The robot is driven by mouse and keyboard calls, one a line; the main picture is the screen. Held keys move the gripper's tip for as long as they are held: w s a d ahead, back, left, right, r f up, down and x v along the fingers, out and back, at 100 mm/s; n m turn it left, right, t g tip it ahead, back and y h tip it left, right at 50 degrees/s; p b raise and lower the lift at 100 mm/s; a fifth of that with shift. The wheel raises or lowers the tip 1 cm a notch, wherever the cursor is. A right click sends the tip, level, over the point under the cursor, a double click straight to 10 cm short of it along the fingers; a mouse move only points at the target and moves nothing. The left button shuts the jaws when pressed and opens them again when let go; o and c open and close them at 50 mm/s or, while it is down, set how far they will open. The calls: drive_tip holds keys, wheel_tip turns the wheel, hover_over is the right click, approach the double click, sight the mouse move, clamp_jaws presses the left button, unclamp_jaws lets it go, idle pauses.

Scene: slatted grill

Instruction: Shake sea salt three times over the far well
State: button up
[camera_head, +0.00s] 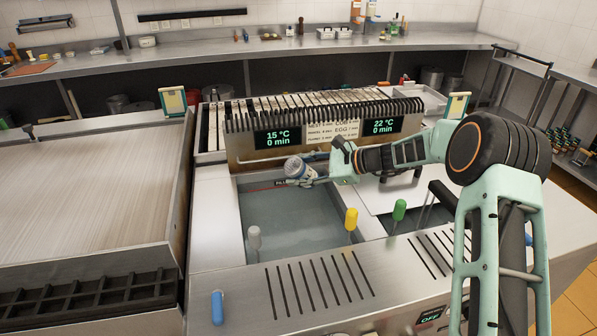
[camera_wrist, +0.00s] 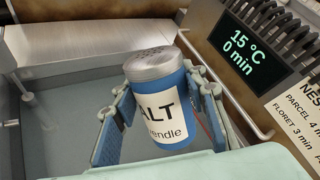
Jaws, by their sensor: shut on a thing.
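The salt shaker (camera_head: 296,168) is a blue cylinder with a white label and a perforated grey metal cap. My gripper (camera_head: 312,178) is shut on its sides and holds it above the back part of the open well (camera_head: 285,215). In the head view the shaker looks tilted, with its end toward the left. In the wrist view the shaker (camera_wrist: 160,105) sits between both fingers of my gripper (camera_wrist: 163,122), its cap holes and part of the word "SALT" visible. The open well holds a flat blue-grey surface. No falling salt shows.
Behind the well stands a slatted unit (camera_head: 320,118) with two displays reading 15 °C and 22 °C. A pale lid or plate (camera_head: 385,190) lies right of the well. White, yellow and green handles rise along the front. A flat griddle (camera_head: 90,190) is at left.

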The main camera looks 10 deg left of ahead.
drive_tip(key=shift+b, duration=0.35)
